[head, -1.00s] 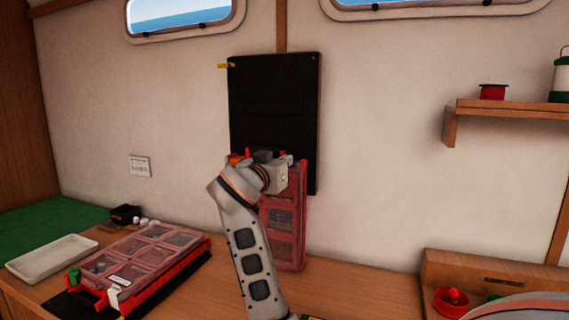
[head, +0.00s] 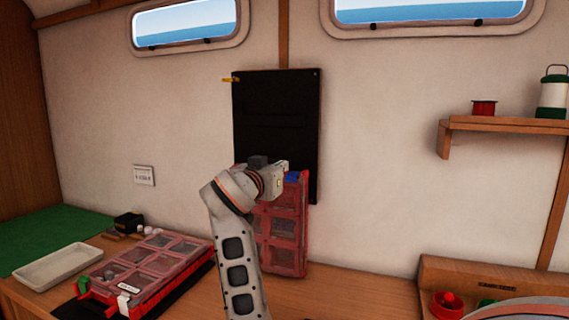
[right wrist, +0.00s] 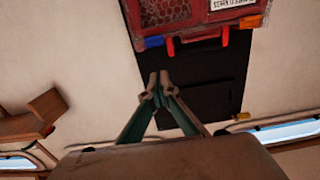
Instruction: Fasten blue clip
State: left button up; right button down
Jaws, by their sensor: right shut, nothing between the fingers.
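An upright red case (head: 285,235) with clear windows leans against the black wall panel (head: 275,110). The blue clip (head: 292,176) sits on its top edge, just right of my right gripper. In the right wrist view, the blue clip (right wrist: 154,41) is on the case's edge beside the red handle (right wrist: 197,45), with an orange clip (right wrist: 250,22) on the handle's other side. I cannot tell whether the blue clip is latched. My right gripper (right wrist: 160,88) is shut and empty, its fingertips apart from the clip in the picture. Its fingertips are hidden in the head view. My left gripper is out of view.
Another red case (head: 150,270) lies flat on the bench at left, near a pale tray (head: 58,266) and a small black box (head: 128,222). A wooden shelf (head: 500,124) juts from the wall at right. Bench front right holds a red container (head: 447,304).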

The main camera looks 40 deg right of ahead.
jog(key=a, duration=0.1)
jog(key=s+a+f, duration=0.1)
jog(key=s+a, duration=0.1)
jog(key=a, duration=0.1)
jog(key=shift+s+f+b, duration=0.15)
jog(key=shift+f+b, duration=0.25)
jog(key=shift+a, duration=0.1)
